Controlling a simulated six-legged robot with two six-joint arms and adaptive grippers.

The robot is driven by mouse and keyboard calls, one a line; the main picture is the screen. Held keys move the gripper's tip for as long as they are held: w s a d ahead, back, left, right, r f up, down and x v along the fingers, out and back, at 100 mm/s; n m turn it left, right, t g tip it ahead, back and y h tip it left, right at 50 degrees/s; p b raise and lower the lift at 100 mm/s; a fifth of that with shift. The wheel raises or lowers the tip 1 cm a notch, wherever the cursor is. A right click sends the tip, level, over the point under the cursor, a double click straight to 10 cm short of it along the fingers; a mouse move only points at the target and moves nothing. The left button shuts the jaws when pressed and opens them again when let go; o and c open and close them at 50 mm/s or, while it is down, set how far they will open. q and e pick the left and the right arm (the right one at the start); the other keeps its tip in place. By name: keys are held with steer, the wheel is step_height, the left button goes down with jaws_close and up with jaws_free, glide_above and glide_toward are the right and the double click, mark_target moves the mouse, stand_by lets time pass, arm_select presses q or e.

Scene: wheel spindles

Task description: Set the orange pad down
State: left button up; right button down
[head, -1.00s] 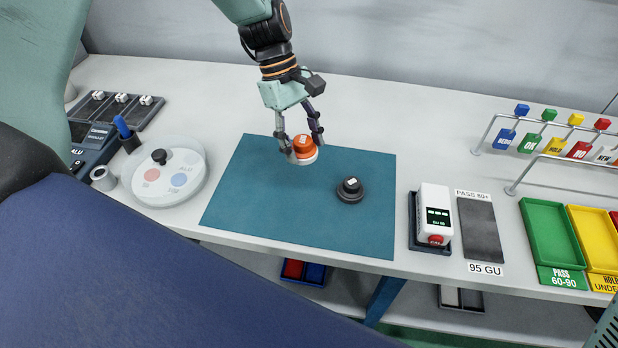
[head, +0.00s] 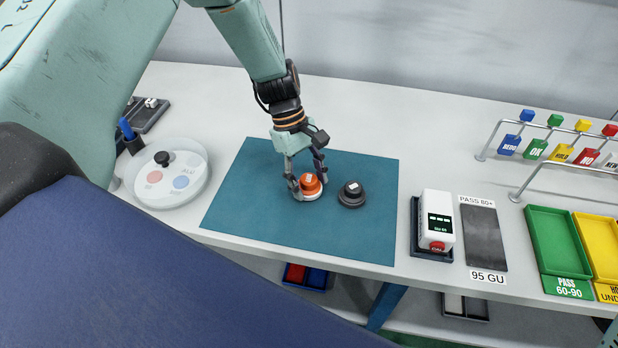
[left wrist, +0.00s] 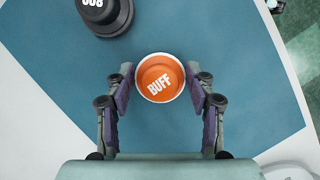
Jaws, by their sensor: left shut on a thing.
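The orange pad (head: 310,184) has a pale rim at its base. It is at the middle of the teal mat (head: 250,205), and I cannot tell whether it touches the mat. My left gripper (head: 307,188) is shut on it from two sides. In the left wrist view the orange pad (left wrist: 160,78) shows its "BUFF" label between the fingers of my left gripper (left wrist: 160,92). A dark grey pad (head: 351,194) stands on the mat just right of the orange one. It also shows at the top left of the left wrist view (left wrist: 103,14). My right gripper is not seen.
A round white dish (head: 167,175) stands left of the mat. A white meter (head: 438,220), a dark strip (head: 483,237), and green (head: 556,243) and yellow (head: 600,245) trays stand to the right. A rail with coloured tags (head: 540,148) is at the back right. The mat's front is clear.

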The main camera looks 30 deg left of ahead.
arm_select(q)
steer(key=shift+s+a+r, duration=0.1)
steer(key=shift+a, duration=0.1)
steer(key=shift+a+f, duration=0.1)
steer(key=shift+f, duration=0.1)
steer(key=o, duration=0.7)
steer(key=shift+f, duration=0.1)
steer(key=o, duration=0.4)
steer(key=shift+w+d, duration=0.25)
steer(key=shift+s+a, duration=0.1)
steer(key=shift+s, duration=0.1)
steer(key=shift+w+a+r, duration=0.1)
steer(key=shift+r, duration=0.1)
